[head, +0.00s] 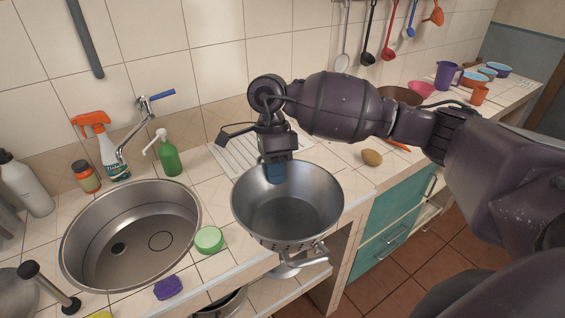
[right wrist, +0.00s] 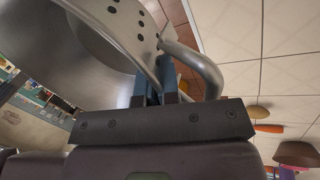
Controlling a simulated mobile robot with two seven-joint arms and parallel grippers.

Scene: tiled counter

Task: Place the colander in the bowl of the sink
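The colander (head: 315,212) is a grey metal bowl with small holes and a looped handle. It is upright, right of the sink, by the counter's front edge. My right gripper (head: 276,174) reaches down over its far rim. In the right wrist view, my right gripper's fingers (right wrist: 164,88) are closed on the colander's rim (right wrist: 118,30) beside a looped handle. The colander appears raised above the counter. The sink bowl (head: 135,262) is round, steel and empty, with a dark drain. My left gripper is not in view.
A green round container (head: 209,240) sits between sink and colander, and a purple sponge (head: 168,288) at the sink's front right. A faucet (head: 132,140), orange-topped spray bottle (head: 112,155) and green bottle (head: 168,158) stand behind the sink. A potato-like item (head: 372,158) lies right.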

